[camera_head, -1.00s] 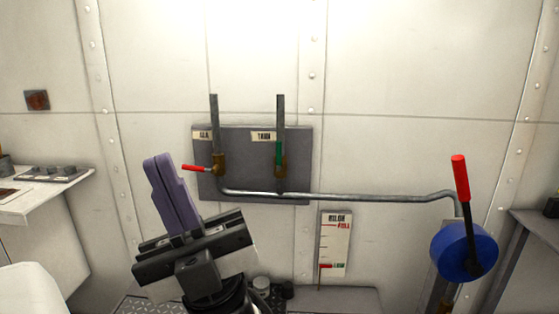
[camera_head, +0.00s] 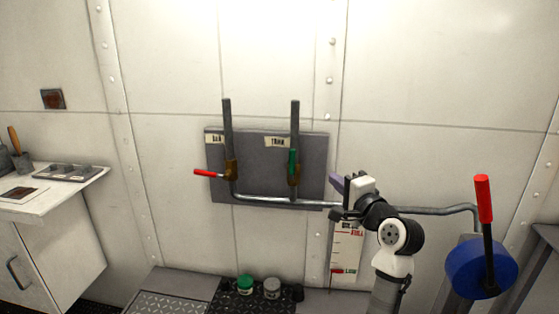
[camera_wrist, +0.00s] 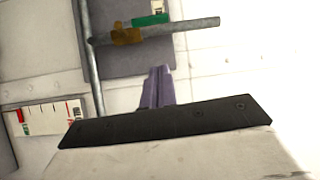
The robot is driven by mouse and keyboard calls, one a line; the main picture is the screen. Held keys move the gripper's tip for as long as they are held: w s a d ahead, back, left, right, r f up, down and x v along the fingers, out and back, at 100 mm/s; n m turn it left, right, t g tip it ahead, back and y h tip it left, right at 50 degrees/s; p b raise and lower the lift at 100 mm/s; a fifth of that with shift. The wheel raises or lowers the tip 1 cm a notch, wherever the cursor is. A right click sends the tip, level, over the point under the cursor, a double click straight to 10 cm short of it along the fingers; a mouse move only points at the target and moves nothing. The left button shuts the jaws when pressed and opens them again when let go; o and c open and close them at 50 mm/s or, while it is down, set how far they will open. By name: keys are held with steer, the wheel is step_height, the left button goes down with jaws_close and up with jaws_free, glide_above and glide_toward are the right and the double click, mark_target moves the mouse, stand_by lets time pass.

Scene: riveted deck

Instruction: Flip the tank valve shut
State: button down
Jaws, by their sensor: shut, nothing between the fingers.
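The tank valve (camera_head: 294,175) is a brass body on the right upright pipe, below a "TANK" label (camera_head: 277,142). Its green handle (camera_head: 292,161) points up along the pipe. In the wrist view the brass body (camera_wrist: 126,36) and green handle (camera_wrist: 150,19) lie near the top, beyond my fingers. My gripper (camera_head: 336,184) has purple fingers and is right of the tank valve, slightly lower and apart from it. In the wrist view the fingers (camera_wrist: 157,75) are together and empty, with a gap to the valve.
A second valve with a red handle (camera_head: 207,173) pointing left sits on the left pipe. A horizontal pipe (camera_head: 435,210) runs right to a blue pump (camera_head: 470,268) with a red-gripped lever (camera_head: 484,200). A gauge board (camera_head: 345,250) hangs below the pipe, partly behind my arm.

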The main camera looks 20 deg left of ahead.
mark_target(292, 166)
steer(key=shift+w+d+f+m+g, duration=0.2)
steer(key=shift+d+f+m+g, duration=0.1)
steer(key=shift+d+f, duration=0.15)
steer(key=s+a+p+x, duration=0.2)
steer(key=p+x, duration=0.1)
steer(key=x, duration=1)
steer(key=shift+p, duration=0.35)
